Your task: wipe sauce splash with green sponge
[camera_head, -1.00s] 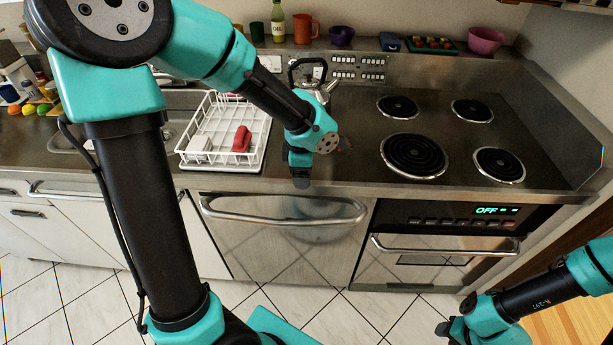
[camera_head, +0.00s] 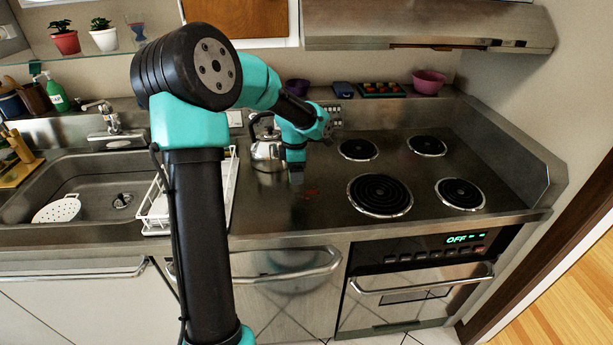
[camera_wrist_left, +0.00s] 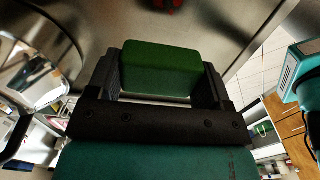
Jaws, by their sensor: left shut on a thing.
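The green sponge (camera_wrist_left: 160,70) is between the fingers of my left gripper (camera_head: 296,178), which is shut on it. It shows clearly in the left wrist view but cannot be made out in the head view. The sauce splash (camera_head: 311,192) is a small red patch on the steel counter, just right of the gripper in the head view. In the left wrist view the splash (camera_wrist_left: 168,4) is at the top edge, beyond the sponge and apart from it. I cannot tell whether the sponge touches the counter. My right gripper is not seen.
A steel kettle (camera_head: 267,150) stands close behind and left of my left gripper. A white dish rack (camera_head: 155,212) is left, partly hidden by my arm. The coil burner (camera_head: 380,193) lies right of the splash. The front counter is clear.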

